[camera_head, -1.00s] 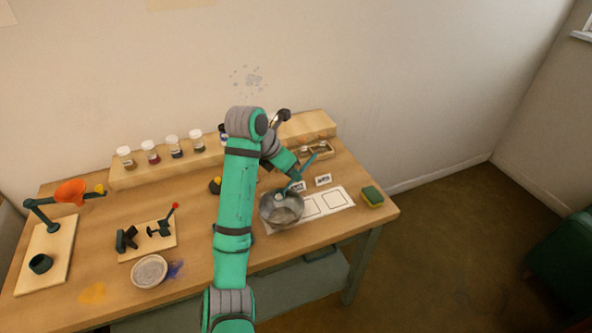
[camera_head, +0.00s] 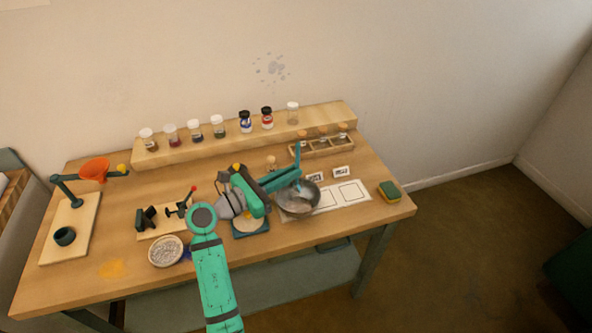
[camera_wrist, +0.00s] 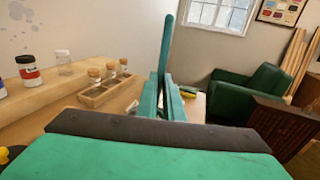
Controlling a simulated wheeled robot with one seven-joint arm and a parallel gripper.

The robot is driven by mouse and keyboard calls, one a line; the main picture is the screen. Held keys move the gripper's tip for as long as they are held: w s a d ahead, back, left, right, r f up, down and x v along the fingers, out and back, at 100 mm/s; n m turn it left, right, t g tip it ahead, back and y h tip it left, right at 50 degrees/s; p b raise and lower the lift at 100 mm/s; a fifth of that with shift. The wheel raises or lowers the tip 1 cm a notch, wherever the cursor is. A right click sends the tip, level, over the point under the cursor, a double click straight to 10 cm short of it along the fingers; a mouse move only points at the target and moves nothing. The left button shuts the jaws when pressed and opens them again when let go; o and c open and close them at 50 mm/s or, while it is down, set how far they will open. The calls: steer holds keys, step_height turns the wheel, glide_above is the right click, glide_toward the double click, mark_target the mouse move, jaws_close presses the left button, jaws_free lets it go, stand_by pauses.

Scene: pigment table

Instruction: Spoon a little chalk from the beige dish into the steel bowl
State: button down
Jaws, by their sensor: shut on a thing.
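The steel bowl (camera_head: 312,205) stands on the right half of the table. My gripper (camera_head: 291,179) is at the bowl's far rim, shut on the teal spoon (camera_head: 297,157). The spoon's handle points up, nearly upright; its lower end is down at the bowl, and I cannot tell what is on it. In the wrist view the handle (camera_wrist: 166,42) rises from between my gripper's fingers (camera_wrist: 163,100). The beige dish (camera_head: 151,258), holding pale grey-white stuff, sits near the front edge, left of my arm. The bowl and dish are not visible in the wrist view.
A blue-edged square item (camera_head: 250,234) lies under my forearm, left of the bowl. A wooden rack of jars (camera_head: 325,147) and a raised shelf with jars stand behind. A white marked sheet (camera_head: 349,192) and a sponge (camera_head: 389,191) lie right. A funnel stand (camera_head: 68,225) is left.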

steer(key=d+g+y, duration=0.1)
steer(key=w+d+r+g+y, duration=0.1)
steer(key=y, duration=0.1)
steer(key=w+g+y, duration=0.1)
steer(key=shift+d+r+g+y, duration=0.2)
steer(key=shift+d+g+y, duration=0.1)
steer(key=shift+d, duration=0.1)
steer(key=w+d+g+y, duration=0.4)
steer(key=g+y, duration=0.3)
steer(key=y, duration=0.2)
steer(key=shift+w+d+r, duration=0.2)
steer(key=shift+d+r, duration=0.1)
steer(key=shift+d, duration=0.5)
stand_by(3.7)
